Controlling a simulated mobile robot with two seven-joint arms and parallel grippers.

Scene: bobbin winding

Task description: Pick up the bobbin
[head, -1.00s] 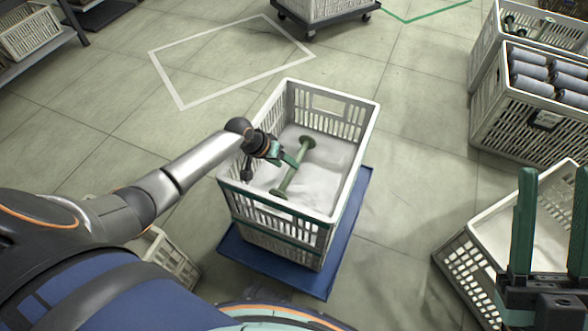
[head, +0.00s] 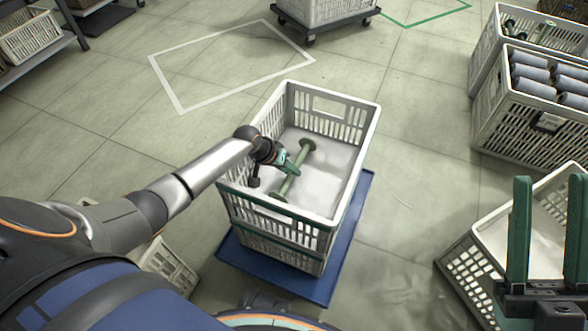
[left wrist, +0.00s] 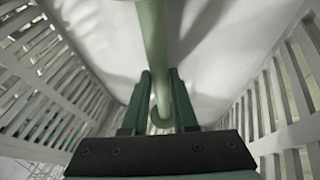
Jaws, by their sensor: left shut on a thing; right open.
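The green bobbin (head: 293,175) is a thin rod with a round flange at each end. It is inside the white slatted crate (head: 352,160), above its white bottom, running from upper right to lower left. My left gripper (head: 289,168) reaches into the crate and is shut on the bobbin's rod. In the left wrist view the bobbin (left wrist: 153,45) passes between the two green fingers (left wrist: 160,100). Whether the bobbin touches the crate bottom I cannot tell. My right gripper (head: 551,230) is open and empty at the right edge of the head view.
The crate stands on a blue platform (head: 355,215). Another white crate (head: 490,230) is below my right gripper. Crates with grey rolls (head: 530,72) stand at the upper right. A white-outlined floor area (head: 230,65) is empty at the upper left.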

